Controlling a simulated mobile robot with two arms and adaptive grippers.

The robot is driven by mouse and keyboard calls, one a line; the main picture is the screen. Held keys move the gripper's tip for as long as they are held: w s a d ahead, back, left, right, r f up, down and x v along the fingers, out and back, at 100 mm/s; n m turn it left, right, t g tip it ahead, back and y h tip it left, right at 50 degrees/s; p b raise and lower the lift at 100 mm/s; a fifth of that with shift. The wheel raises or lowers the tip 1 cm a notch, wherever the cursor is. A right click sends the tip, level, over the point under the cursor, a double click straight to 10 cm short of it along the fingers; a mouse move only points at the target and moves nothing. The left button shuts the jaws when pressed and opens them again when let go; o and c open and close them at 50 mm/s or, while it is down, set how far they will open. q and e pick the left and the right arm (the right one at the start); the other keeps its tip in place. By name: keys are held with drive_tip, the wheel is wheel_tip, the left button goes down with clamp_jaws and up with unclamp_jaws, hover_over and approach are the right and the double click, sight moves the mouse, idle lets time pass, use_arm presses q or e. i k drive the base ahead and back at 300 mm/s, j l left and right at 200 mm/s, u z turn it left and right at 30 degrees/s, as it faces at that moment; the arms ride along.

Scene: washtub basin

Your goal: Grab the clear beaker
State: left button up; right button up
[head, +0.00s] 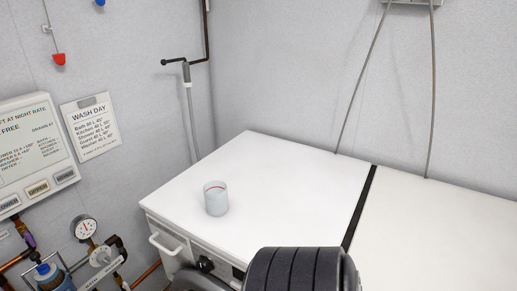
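The clear beaker (216,201) stands upright on the white top of the left appliance (290,172), near its left front edge. It is a small, pale, see-through cup with a thin red mark near the rim. No gripper is touching it in this view. Neither of my grippers can be seen.
A dark gap (360,205) separates the left appliance from a second white top (440,235) at the right. The surface around the beaker is clear. A grey standpipe (189,110) rises behind, and gauges with pipes (86,228) are at the lower left.

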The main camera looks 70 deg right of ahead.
sight(216, 199)
drive_tip(key=z, duration=1.95)
